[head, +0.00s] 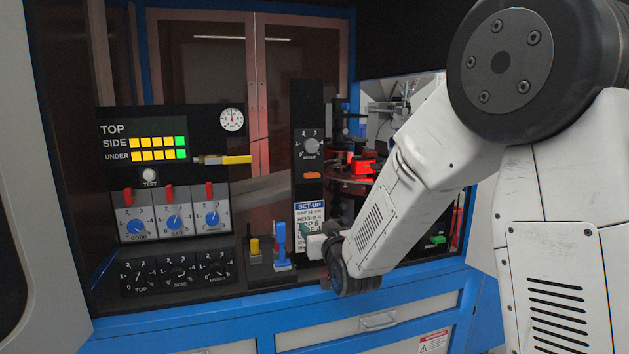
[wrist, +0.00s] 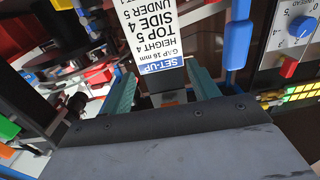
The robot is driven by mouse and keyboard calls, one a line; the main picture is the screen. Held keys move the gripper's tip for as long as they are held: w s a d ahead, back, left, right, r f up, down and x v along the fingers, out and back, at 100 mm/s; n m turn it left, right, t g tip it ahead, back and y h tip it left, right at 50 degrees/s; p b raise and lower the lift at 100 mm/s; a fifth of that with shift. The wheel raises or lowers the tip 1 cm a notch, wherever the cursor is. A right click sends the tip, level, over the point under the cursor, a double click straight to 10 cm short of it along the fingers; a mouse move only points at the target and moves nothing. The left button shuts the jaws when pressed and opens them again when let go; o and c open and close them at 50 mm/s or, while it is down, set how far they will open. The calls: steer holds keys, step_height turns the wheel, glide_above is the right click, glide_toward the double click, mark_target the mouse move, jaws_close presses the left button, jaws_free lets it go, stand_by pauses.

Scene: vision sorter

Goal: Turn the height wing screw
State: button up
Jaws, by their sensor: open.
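A black upright post (head: 308,100) carries a numbered dial labelled HEIGHT with a grey knob (head: 311,146); its wing shape and exact setting are too small to tell. A small orange piece (head: 313,175) sits below the label. Lower on the post is the white SET-UP card (head: 309,222), partly hidden by my gripper. My gripper (wrist: 163,73) is open, its two teal fingers either side of the card's SET-UP end in the wrist view, with nothing seen held. In the head view it is low, well below the grey knob. The knob does not show in the wrist view.
A blue upright handle (head: 281,243) stands close to my gripper's left. A red-lit turntable (head: 362,166) lies behind my arm. A blue cabinet edge (head: 200,322) runs below.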

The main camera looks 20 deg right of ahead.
mark_target(311, 175)
step_height(311, 175, up, 8)
steer(key=t, duration=0.4)
steer(key=r+x, duration=0.1)
steer(key=x, duration=0.5)
steer(key=shift+w+d, duration=0.25)
steer(key=c, duration=1)
